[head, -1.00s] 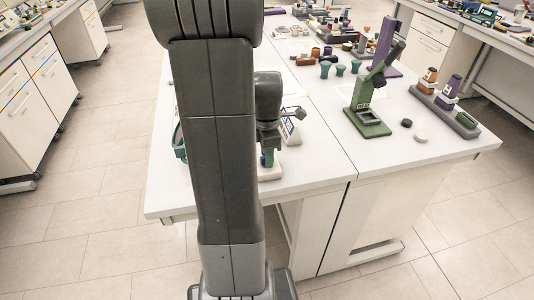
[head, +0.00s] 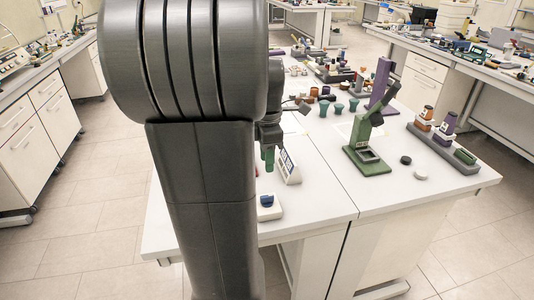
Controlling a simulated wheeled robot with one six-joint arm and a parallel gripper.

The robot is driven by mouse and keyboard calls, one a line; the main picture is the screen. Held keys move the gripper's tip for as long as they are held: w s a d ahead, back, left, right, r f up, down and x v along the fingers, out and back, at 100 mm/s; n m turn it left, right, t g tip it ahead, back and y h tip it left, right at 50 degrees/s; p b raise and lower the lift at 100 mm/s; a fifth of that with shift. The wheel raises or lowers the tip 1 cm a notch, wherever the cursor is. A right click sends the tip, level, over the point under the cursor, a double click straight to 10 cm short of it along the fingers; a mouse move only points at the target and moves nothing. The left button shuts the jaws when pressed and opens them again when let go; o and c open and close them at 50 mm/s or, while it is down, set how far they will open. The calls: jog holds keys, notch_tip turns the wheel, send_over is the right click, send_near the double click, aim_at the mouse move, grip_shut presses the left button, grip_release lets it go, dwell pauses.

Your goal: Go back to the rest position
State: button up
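My arm's dark grey links fill the left middle of the head view. My gripper (head: 268,150) shows only partly, at the right edge of the arm, above the white bench (head: 310,205). A green piece shows at its lower end; whether this is a finger or something held, I cannot tell. The fingertips are not clear enough to show open or shut. Below and beside it are a small scale-like device with a display (head: 289,167) and a white block with a dark blue top (head: 268,205).
A green press (head: 365,158) stands right of the gripper, with a purple stand (head: 381,85) behind. A grey rack (head: 445,150) holds orange and purple bottles. Dark and white discs (head: 421,175) lie near it. Teal cups (head: 338,109) stand further back. Side benches flank the aisles.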

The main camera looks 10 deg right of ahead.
aim_at(267, 196)
jog(key=shift+r, duration=0.5)
jog(key=shift+f, duration=0.1)
notch_tip(267, 196, down, 14)
jog(key=shift+r, duration=0.15)
dwell(0.3)
